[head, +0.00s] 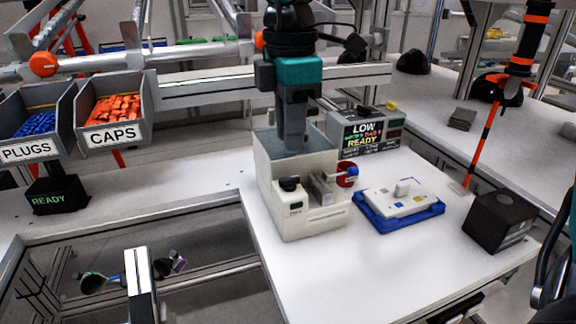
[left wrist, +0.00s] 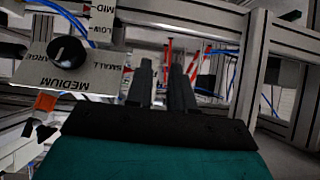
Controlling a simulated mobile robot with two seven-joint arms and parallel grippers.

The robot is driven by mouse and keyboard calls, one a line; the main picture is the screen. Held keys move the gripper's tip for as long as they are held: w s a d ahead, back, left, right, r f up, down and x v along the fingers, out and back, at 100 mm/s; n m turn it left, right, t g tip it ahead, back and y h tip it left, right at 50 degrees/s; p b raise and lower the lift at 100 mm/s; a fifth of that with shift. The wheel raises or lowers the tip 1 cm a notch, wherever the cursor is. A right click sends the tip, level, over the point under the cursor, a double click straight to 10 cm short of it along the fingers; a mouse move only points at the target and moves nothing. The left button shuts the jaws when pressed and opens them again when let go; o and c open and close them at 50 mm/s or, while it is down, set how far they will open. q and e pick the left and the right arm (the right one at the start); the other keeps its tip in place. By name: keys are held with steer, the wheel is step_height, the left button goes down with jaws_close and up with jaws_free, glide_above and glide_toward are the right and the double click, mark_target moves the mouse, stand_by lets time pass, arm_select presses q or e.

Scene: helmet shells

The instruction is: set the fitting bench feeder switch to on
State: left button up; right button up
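The white bench machine (head: 310,215) stands on the white bench in the middle of the head view. A small box with a black knob (head: 289,184) sits on its front, and a blue-tipped lever (head: 350,172) with a red disc is at its right side. No ON or OFF lettering is readable, so I cannot tell which part is the feeder switch.
A display box (head: 365,133) reading LOW and READY stands behind. A blue tray (head: 370,213) and a dark box (head: 498,220) are on the right. PLUGS and CAPS bins (head: 110,136) are on the left. A dial panel (left wrist: 65,65) reading MEDIUM is near my left gripper.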

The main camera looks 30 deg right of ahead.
mark_target(289, 178)
step_height(289, 178, down, 7)
steer(key=shift+f, duration=0.2)
steer(key=shift+c, duration=0.3)
steer(key=shift+w, duration=0.1)
jaws_close()
